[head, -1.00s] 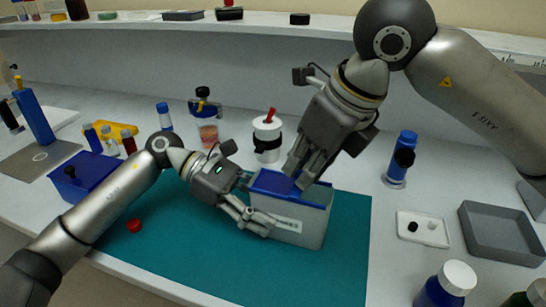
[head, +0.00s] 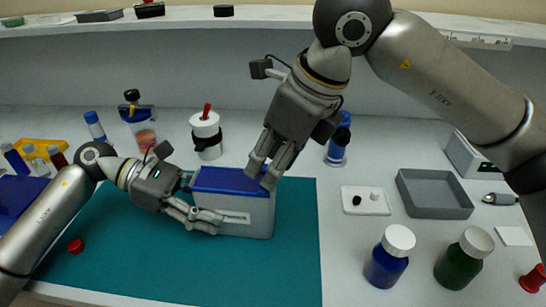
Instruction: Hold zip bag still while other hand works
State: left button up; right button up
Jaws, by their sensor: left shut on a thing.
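A pale grey, box-shaped bag with a blue top and a light label (head: 250,213) stands upright on the teal mat (head: 285,270); I take it for the zip bag. My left gripper (head: 203,219) is at its left front side, shut on its lower left part. The hold itself is partly hidden by the fingers. My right gripper (head: 264,177) points down at the right end of the blue top. Its fingers overlap the bag's rim in the picture; I cannot tell whether they touch it or how far they are apart.
A white jar with a red stick (head: 207,138) and a black-capped container (head: 140,120) stand behind the bag. A grey tray (head: 434,194), small white tray (head: 366,201), blue bottle (head: 388,258) and green bottle (head: 464,260) are at right. A red cap (head: 75,246) lies on the mat's left.

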jog(key=shift+r, duration=0.1)
jog(key=v, duration=1.1)
jog(key=shift+d+r, duration=0.2)
jog(key=shift+r, duration=0.15)
jog(key=shift+s, duration=0.1)
pick_arm(q)
jog(key=o, duration=1.7)
jog(key=shift+o, duration=0.2)
